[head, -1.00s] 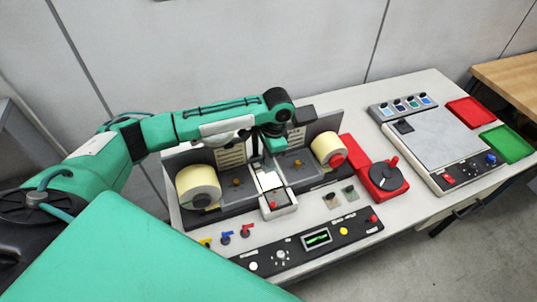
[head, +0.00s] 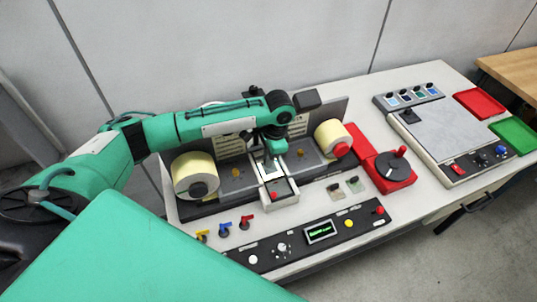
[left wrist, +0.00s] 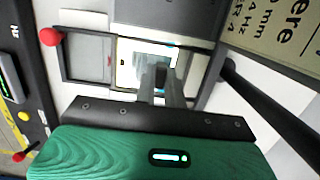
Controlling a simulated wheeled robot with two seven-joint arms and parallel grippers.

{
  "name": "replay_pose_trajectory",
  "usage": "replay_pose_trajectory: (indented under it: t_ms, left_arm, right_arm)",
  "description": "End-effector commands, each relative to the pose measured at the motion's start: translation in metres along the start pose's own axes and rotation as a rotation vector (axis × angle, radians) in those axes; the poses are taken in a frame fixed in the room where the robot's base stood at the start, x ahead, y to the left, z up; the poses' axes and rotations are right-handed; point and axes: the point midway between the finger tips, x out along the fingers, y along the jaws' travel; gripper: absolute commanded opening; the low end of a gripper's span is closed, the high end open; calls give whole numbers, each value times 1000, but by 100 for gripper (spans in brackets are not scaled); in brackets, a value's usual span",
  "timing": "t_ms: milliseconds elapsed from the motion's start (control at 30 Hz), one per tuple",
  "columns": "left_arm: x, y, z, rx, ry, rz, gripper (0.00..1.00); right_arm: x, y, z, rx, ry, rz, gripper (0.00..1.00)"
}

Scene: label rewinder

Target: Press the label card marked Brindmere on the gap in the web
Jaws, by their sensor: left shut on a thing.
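My left gripper (head: 268,157) is over the narrow track in the middle of the label rewinder. In the left wrist view the gripper (left wrist: 165,82) is shut on a small dark tab, which seems to belong to the label card (left wrist: 140,66). The pale card lies in or just above the bright window of the track; contact and its printed name cannot be made out. The web gap is mostly hidden under card and gripper. A dark frame with a red knob (left wrist: 51,37) is beside the window. My right gripper is not in view.
Cream rolls stand left (head: 195,176) and right (head: 333,138) of the track. A control panel (head: 318,233) lies in front. A red unit with a dial (head: 389,170), a grey plate (head: 440,133), and red (head: 480,103) and green (head: 514,136) trays are to the right.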

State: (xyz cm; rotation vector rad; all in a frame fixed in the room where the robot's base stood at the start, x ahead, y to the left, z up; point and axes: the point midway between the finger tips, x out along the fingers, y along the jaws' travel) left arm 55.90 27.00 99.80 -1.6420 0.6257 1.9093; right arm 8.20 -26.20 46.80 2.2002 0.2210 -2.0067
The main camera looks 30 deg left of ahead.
Motion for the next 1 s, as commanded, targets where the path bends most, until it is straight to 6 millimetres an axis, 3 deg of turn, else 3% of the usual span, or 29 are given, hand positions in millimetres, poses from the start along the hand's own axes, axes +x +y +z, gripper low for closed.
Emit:
replay_pose_trajectory:
  t_ms: [1000]
  left_arm:
    - [-1, 1, 0, 0, -1, 1, 0]
  right_arm:
    - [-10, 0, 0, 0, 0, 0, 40]
